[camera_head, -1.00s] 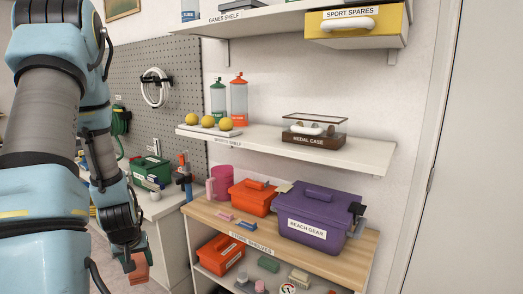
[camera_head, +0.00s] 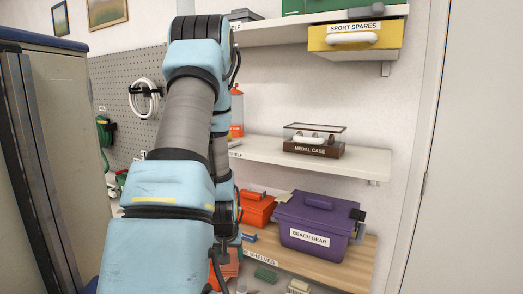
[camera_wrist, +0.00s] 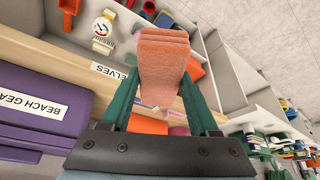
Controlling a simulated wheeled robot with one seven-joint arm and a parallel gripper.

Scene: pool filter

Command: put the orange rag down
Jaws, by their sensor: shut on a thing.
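The orange rag (camera_wrist: 163,62) is a folded, salmon-orange cloth in the wrist view. My gripper (camera_wrist: 163,82) has its two green fingers closed on the rag's lower, narrower end. The rest of the rag sticks out beyond the fingertips. Behind it the wrist view shows a wooden shelf edge (camera_wrist: 60,52) with a label ending in "ELVES". I cannot tell how far the rag is from that shelf.
A purple BEACH GEAR box (camera_head: 305,222) and an orange toolbox (camera_head: 257,208) stand on the wooden shelf top (camera_head: 340,262). Above are a white shelf with the medal case (camera_head: 314,142) and a yellow SPORT SPARES box (camera_head: 355,37). A tall cabinet (camera_head: 55,160) stands close at left.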

